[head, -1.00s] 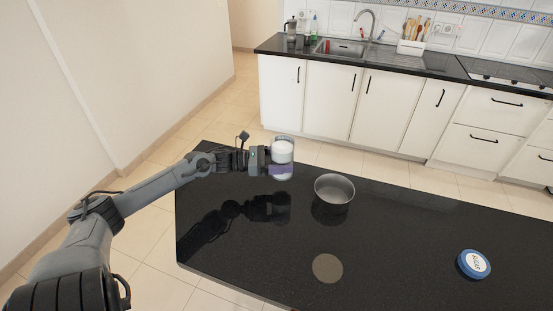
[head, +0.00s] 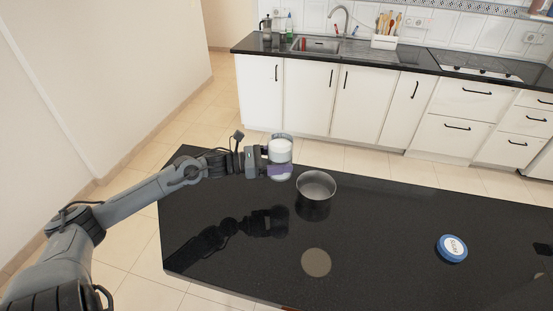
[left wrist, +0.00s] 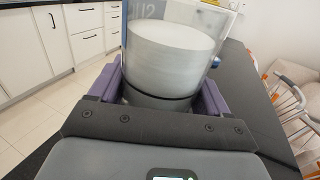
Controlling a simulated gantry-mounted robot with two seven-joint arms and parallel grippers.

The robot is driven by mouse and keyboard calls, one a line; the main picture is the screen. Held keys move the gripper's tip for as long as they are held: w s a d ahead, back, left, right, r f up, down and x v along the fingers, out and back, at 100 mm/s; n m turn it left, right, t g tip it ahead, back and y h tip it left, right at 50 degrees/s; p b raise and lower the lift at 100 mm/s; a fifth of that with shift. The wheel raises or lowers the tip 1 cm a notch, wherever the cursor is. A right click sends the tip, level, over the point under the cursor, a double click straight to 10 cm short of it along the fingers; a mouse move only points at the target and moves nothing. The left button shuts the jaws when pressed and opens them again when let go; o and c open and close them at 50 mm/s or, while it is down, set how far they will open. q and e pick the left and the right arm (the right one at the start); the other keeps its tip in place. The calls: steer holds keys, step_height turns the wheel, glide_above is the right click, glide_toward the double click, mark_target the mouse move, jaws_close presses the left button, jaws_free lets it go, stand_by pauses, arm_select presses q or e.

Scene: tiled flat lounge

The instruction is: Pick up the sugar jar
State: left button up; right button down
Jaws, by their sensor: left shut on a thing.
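The sugar jar (head: 280,152) is a clear glass jar filled with white sugar, upright and without a lid on it. My left gripper (head: 276,170) is shut around its lower part and holds it above the black counter; their reflection shows well below. In the left wrist view the jar (left wrist: 168,55) stands between the purple finger pads, its top cut off by the frame. A blue round lid (head: 452,248) with a white lettered label, apparently the jar's, lies on the counter at the right. My right gripper is not in view.
A grey metal pot (head: 316,184) stands on the black counter (head: 380,225), just right of the jar in the picture. A flat brownish disc (head: 316,263) lies nearer. The counter between disc and lid is clear. White kitchen cabinets (head: 360,105) stand beyond.

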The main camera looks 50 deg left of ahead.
arm_select(q)
steer(key=shift+w+d+r, duration=0.1)
steer(key=shift+d+r, duration=0.15)
steer(key=shift+d, duration=0.05)
steer(key=shift+d+r, duration=0.1)
steer(key=shift+d, duration=0.05)
